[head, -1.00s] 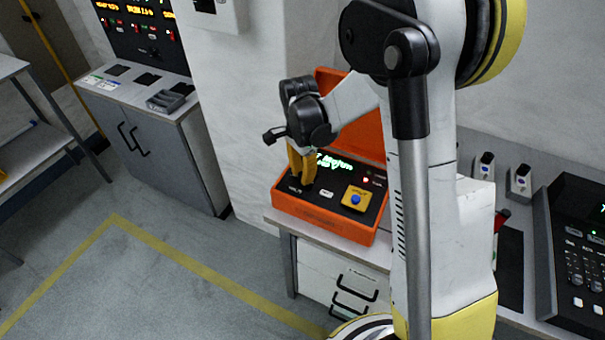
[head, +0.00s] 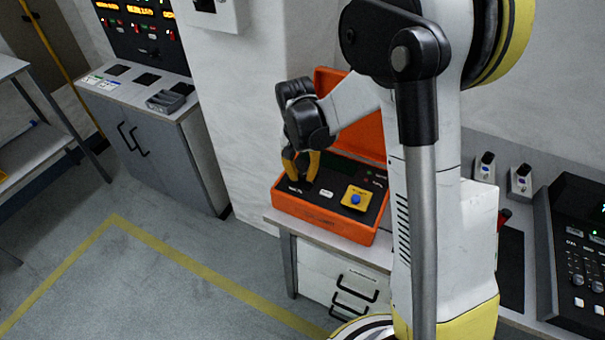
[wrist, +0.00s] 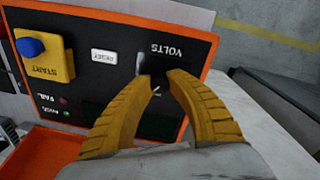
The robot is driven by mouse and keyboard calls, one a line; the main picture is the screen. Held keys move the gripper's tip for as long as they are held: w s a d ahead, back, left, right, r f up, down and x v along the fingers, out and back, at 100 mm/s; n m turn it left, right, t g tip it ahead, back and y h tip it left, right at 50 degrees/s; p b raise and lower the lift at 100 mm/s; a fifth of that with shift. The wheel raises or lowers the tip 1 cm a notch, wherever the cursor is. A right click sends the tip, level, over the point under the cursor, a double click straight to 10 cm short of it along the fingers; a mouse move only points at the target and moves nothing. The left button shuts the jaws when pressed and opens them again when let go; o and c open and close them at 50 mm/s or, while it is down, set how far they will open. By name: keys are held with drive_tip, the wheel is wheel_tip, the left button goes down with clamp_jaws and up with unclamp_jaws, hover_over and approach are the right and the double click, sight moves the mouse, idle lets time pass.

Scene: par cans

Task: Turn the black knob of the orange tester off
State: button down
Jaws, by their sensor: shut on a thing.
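The orange tester (head: 325,218) sits on a bench with its lid open; it fills much of the wrist view (wrist: 212,62). Its panel carries a yellow START block with a blue button (wrist: 30,46), a white RESET button (wrist: 104,56) and a VOLTS label. My gripper (head: 297,182) is over the left part of the panel, its yellow fingers closed in around the black knob (wrist: 157,84) below the VOLTS label in the wrist view (wrist: 155,76). The knob is mostly hidden between the fingertips.
The tester's open orange lid (head: 345,115) stands behind the panel. A grey cabinet (head: 155,140) with a control panel is at the left. A black console (head: 578,250) and two small boxes are at the right. Floor on the left is clear.

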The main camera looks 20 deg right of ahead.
drive_tip(key=n, duration=1.2)
drive_tip(key=shift+n+t, duration=0.3)
drive_tip(key=shift+n, duration=0.1)
drive_tip(key=n, duration=1.1)
drive_tip(key=shift+s+n+y+b, duration=0.1)
drive_tip(key=shift+n+y+b, duration=0.2)
drive_tip(key=shift+n+y, duration=0.1)
drive_tip(key=c, duration=1.2)
unclamp_jaws()
